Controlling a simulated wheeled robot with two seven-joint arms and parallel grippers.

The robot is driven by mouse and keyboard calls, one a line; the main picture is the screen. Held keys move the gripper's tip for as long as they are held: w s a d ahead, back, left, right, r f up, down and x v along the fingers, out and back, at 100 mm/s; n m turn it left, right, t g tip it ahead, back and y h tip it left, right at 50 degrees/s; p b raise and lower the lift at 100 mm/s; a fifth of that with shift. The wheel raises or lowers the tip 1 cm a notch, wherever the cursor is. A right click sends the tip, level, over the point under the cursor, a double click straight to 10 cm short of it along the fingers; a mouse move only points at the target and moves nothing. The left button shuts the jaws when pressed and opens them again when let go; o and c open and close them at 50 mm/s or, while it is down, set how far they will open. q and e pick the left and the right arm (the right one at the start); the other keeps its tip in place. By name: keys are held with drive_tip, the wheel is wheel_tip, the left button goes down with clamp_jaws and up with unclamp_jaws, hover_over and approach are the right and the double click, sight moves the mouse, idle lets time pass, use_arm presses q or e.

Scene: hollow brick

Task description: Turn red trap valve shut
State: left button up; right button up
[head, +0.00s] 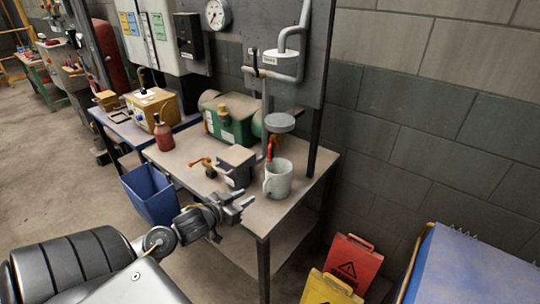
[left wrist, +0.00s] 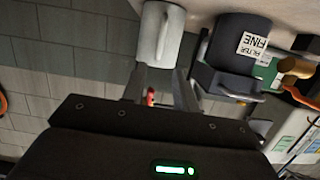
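The red valve handle (head: 269,148) hangs on the grey pipe below the trap, just above and behind the grey mug (head: 278,180). A small red piece, perhaps the same handle, shows between the fingers in the left wrist view (left wrist: 150,97). The mug also shows there (left wrist: 160,36), at the top. My left gripper (head: 238,204) is at the table's front edge, left of and below the mug. Its fingers are apart with nothing held, and it does not touch the handle in the head view. My right gripper is not in view.
An orange-red lever (head: 199,162) and a grey block (head: 236,165) sit on the table (head: 188,142) left of the mug. A blue bin (head: 150,193) and warning signs (head: 352,262) stand below.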

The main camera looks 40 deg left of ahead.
sight(270, 157)
use_arm(q)
wheel_tip(270, 157, up, 10)
drive_tip(key=w+a+m+t+h, duration=0.2)
drive_tip(key=w+t+h, duration=0.1)
drive_tip(key=shift+n, duration=0.3)
drive_tip(key=w, duration=0.3)
drive_tip(key=w+d+p, duration=0.1)
drive_tip(key=w, duration=0.5)
drive_tip(key=shift+w+d+p, duration=0.2)
drive_tip(key=shift+d+p, duration=0.1)
drive_tip(key=shift+p, duration=0.05)
drive_tip(key=shift+w+d+f, duration=0.1)
drive_tip(key=shift+w+d, duration=0.05)
drive_tip(key=shift+w, duration=0.4)
clamp_jaws()
